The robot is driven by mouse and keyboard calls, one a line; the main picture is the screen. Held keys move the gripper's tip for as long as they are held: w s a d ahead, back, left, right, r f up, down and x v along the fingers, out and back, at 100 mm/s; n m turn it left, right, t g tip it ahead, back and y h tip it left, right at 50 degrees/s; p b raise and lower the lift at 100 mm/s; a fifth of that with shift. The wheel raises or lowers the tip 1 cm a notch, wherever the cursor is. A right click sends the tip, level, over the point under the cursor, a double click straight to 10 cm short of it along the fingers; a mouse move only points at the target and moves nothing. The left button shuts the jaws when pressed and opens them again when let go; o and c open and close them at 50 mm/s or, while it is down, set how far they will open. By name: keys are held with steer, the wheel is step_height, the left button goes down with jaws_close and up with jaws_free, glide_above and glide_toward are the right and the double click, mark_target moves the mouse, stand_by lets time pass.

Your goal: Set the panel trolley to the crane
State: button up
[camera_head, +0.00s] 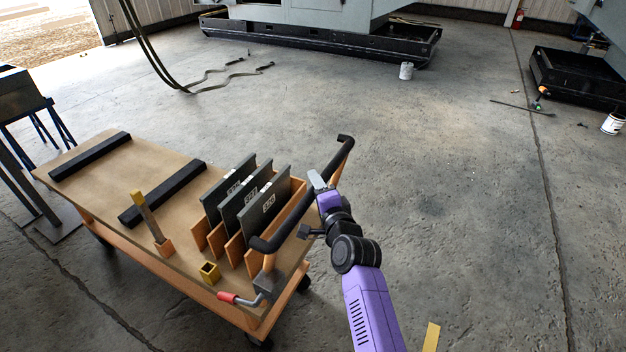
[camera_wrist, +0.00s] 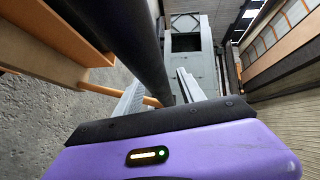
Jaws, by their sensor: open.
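The panel trolley (camera_head: 165,230) stands at the left in the head view, with a wooden deck and orange frame. Its black push handle (camera_head: 325,165) rises at the right end and also crosses the wrist view (camera_wrist: 125,40). Several dark labelled panels (camera_head: 262,212) stand upright in wooden slots near the handle. My gripper (camera_head: 309,206) is open at the handle, and the bar appears to lie between its fingers (camera_wrist: 160,95). Contact cannot be told. Dark slings (camera_head: 150,50) hang at the upper left; I cannot identify a crane for certain.
A red-gripped lever (camera_head: 240,299) sticks out at the trolley's near corner. Two black bars (camera_head: 90,156) and a small upright post (camera_head: 147,215) are on the deck. A yellow floor strip (camera_head: 431,337) lies at the front. A machine base (camera_head: 320,42) stands behind; the middle floor is clear.

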steer(key=v, duration=0.4)
steer(key=shift+s+d, duration=0.1)
stand_by(0.4)
